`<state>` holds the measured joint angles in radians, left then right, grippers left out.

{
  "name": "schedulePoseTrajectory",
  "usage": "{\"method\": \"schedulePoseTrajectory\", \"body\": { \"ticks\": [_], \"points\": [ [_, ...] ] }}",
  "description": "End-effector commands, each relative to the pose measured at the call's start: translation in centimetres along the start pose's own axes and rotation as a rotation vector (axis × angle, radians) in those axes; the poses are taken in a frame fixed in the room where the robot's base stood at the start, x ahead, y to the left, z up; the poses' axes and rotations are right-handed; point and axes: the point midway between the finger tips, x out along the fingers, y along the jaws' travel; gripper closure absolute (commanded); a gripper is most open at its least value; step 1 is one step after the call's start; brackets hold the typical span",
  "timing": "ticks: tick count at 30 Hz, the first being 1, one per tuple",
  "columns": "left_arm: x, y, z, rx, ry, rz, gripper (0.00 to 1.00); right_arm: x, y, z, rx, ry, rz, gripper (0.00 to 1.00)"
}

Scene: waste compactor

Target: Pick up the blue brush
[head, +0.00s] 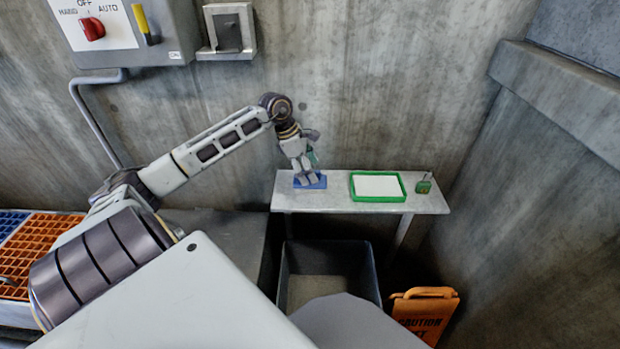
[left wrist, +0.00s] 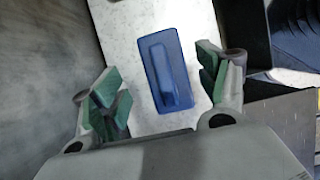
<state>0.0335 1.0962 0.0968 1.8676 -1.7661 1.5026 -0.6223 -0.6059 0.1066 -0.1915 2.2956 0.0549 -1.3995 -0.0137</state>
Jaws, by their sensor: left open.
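The blue brush (head: 318,182) lies on the left end of a narrow pale shelf (head: 330,201). In the left wrist view the brush (left wrist: 168,72) is a blue rectangular block with a raised handle along its middle. My left gripper (head: 306,178) is over the brush in the head view and covers part of it. In the left wrist view my left gripper (left wrist: 160,95) is open, with green-padded fingers on either side of the brush's near end. The fingers look apart from the brush. My right gripper is not in view.
A green-rimmed tray (head: 377,198) and a small green item (head: 424,184) share the shelf. A dark open bin (head: 372,280) and an orange caution sign (head: 424,310) stand below. A control box (head: 125,30) is on the wall. Orange crates (head: 40,235) sit far left.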

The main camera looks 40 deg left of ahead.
Motion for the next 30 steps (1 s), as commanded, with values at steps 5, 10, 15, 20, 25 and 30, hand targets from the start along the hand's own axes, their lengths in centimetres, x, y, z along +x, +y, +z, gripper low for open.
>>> {"method": "schedulePoseTrajectory", "body": {
  "ticks": [5,10,15,20,25,30],
  "points": [
    [0.0,0.0,0.0,0.0,0.0,0.0,0.26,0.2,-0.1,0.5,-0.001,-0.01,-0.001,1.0],
    [0.1,0.0,0.0,0.0,0.0,0.0,0.26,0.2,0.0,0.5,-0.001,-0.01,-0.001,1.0],
    [0.8,-0.1,0.0,0.0,-0.001,-0.001,0.26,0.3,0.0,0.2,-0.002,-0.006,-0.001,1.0],
    [2.3,-0.4,-0.1,0.0,-0.002,-0.002,0.26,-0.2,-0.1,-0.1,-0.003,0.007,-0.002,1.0],
    [4.0,-0.5,-0.1,-0.001,-0.001,-0.001,0.26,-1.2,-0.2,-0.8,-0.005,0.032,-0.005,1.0],
    [5.1,-0.5,-0.1,0.001,-0.001,-0.001,0.26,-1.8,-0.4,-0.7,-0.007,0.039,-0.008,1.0]
  ]
}}
